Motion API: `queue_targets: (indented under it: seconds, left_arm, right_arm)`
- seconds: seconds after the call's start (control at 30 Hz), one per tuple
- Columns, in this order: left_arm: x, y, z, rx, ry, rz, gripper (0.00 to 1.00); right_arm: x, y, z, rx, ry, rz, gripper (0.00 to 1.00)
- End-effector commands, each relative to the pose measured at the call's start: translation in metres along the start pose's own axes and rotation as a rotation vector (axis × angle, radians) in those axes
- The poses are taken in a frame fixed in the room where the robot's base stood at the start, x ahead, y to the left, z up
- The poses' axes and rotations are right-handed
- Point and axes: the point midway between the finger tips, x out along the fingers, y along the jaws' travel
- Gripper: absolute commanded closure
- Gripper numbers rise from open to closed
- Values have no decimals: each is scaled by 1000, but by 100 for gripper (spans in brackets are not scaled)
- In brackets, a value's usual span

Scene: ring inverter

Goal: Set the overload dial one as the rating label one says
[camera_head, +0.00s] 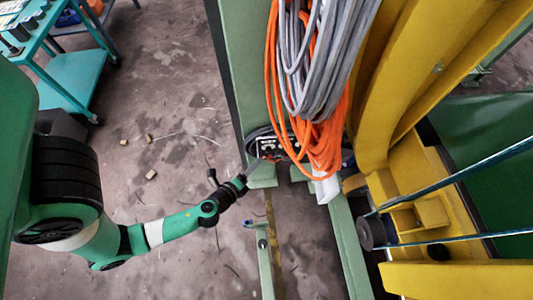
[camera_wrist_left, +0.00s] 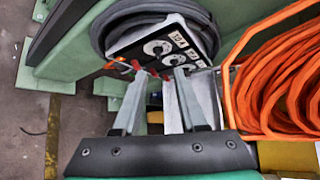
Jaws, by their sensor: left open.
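A second dial (camera_wrist_left: 176,60) sits lower right, just beyond my fingertips. White labels with dark print, such as this label (camera_wrist_left: 179,38), lie beside the dials; they appear upside down and too small to read surely. I cannot tell which is number one. In the head view the panel (camera_head: 280,144) is small, partly behind orange cable. My left gripper (camera_wrist_left: 157,76) is open and empty, its fingertips close in front of the panel's lower edge. My right gripper is not in view.
Orange cable (camera_head: 318,142) and grey cable (camera_head: 320,60) hang beside the panel, close on its right. A black cable coil (camera_wrist_left: 110,22) wraps around the panel. Green posts and a yellow machine frame (camera_head: 385,90) stand nearby. The floor at left is mostly open.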

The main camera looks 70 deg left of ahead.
Motion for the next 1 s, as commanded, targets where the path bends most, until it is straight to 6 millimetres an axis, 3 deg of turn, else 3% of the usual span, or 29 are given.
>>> queue_targets:
  seconds: [0.1, 0.3, 0.43, 0.7, 0.93, 1.0]
  left_arm:
    - [33, 1, 1, -4, -8, 1, 59]
    - [70, 1, 0, -1, -2, 0, 59]
    - [80, 1, 0, -1, 0, 0, 59]
    - [82, 0, 0, 0, 1, 0, 59]
    - [82, 0, 0, 0, 1, 0, 98]
    - [82, 0, 0, 0, 1, 0, 100]
  right_arm:
    - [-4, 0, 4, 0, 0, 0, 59]
    - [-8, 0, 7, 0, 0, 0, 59]
    - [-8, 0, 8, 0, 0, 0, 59]
    - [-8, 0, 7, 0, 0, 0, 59]
    - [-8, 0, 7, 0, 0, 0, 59]
    - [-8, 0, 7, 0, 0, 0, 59]
